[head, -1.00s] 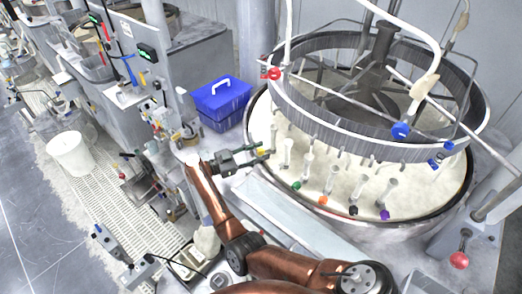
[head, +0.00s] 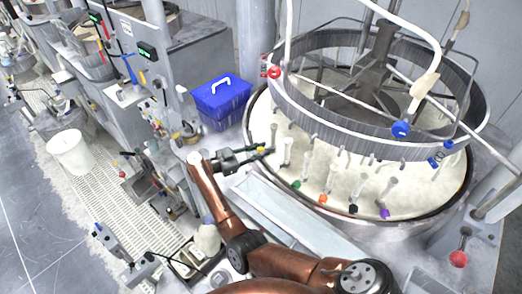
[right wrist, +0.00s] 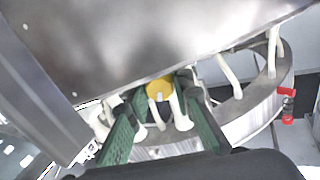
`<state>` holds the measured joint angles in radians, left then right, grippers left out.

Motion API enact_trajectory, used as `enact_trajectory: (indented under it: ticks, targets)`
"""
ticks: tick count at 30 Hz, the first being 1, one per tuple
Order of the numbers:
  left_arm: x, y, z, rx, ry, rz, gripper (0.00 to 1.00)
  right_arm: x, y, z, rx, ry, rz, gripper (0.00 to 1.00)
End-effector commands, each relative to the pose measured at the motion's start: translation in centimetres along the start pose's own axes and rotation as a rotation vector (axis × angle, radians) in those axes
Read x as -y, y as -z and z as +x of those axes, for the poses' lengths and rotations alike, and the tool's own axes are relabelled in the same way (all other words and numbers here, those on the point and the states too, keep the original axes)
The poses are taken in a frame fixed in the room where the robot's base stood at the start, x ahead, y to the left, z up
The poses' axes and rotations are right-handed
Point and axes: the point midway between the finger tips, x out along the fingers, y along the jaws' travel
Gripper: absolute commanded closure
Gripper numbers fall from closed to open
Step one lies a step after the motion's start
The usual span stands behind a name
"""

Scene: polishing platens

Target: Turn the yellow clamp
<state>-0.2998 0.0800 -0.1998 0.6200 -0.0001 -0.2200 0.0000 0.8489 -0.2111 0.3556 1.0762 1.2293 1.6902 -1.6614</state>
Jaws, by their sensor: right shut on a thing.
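The yellow clamp (head: 261,150) is at the left rim of the big round polishing basin (head: 436,212), partly hidden by my fingers. My right gripper (head: 264,150) reaches it from the left, its fingers close together and closed on the clamp. In the right wrist view the clamp (right wrist: 158,90) shows as a yellow disc between the two green fingers (right wrist: 163,96). My left gripper is not in the head view.
Along the rim are green (head: 296,184), orange (head: 322,198), black (head: 353,209) and purple (head: 384,213) clamps with white tubes. A blue box (head: 221,100) stands behind my gripper. A metal ring (head: 300,108) hangs over the basin.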

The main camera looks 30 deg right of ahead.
Motion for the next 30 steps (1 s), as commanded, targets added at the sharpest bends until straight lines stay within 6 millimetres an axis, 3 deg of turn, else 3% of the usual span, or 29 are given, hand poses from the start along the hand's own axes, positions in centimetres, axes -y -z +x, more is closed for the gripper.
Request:
enact_trajectory:
  ticks: [7, 15, 16, 24, 30]
  targets:
    - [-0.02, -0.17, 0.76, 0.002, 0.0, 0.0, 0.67, -0.03, -0.13, -0.09, 0.002, 0.001, 0.113, 1.0]
    - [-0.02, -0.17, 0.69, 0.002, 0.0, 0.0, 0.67, 0.0, -0.02, -0.08, 0.001, 0.001, 0.124, 1.0]
    - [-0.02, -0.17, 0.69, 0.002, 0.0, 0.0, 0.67, 0.0, -0.02, -0.08, 0.001, 0.001, 0.124, 0.79]
    - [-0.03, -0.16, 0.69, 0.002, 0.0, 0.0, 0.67, -0.01, -0.01, -0.04, 0.001, 0.001, 0.124, 0.61]
    - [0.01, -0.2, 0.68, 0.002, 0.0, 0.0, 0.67, -0.02, -0.01, -0.01, 0.0, 0.0, 0.124, 0.61]
